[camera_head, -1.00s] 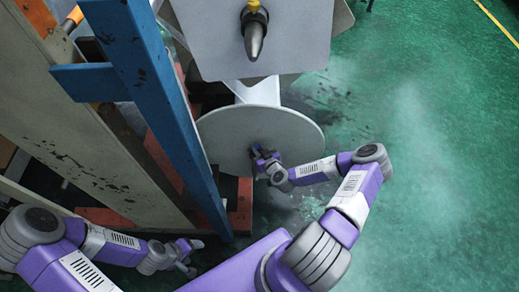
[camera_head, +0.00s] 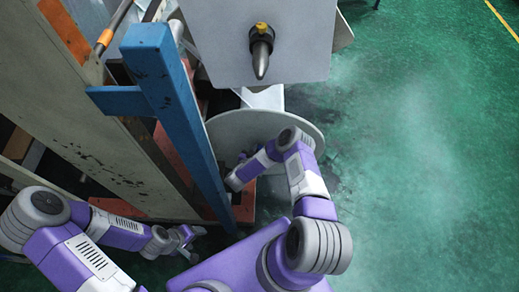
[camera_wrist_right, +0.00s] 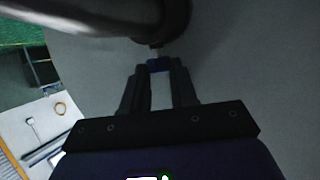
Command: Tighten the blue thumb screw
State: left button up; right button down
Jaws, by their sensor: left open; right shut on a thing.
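The blue thumb screw (camera_wrist_right: 158,65) shows in the right wrist view as a small blue piece at the tips of my right gripper (camera_wrist_right: 158,76). The right fingers are shut on it, one on each side. It sits just below a dark round collar (camera_wrist_right: 176,22), in front of a large grey disc (camera_wrist_right: 235,65). In the head view the same grey disc (camera_head: 222,128) is partly covered by my right arm, and the screw cannot be made out there. My left gripper (camera_head: 192,236) is open and empty, low at the left, near the foot of the blue post.
A blue post (camera_head: 178,110) and a beige panel (camera_head: 90,120) stand at the left. A grey plate (camera_head: 300,60) with a dark pointed spindle (camera_head: 261,55) hangs above the disc. The green floor (camera_head: 430,170) at the right is open.

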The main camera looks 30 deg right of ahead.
jog(key=shift+w+a+m+g+h+b, duration=0.15)
jog(key=shift+m+g+h, duration=0.2)
jog(key=shift+m+g, duration=0.25)
jog(key=shift+w+m+g+h+b, duration=0.15)
jog(key=shift+m+g+h, duration=0.2)
jog(key=shift+m+g, duration=0.25)
jog(key=shift+w+f+m+g+h+b, duration=0.15)
jog(key=shift+m+g+h+b, duration=0.2)
jog(key=shift+m+g, duration=0.75)
jog(key=shift+g, duration=0.3)
jog(key=c, duration=1.2)
grip_release()
jog(key=shift+o, duration=0.2)
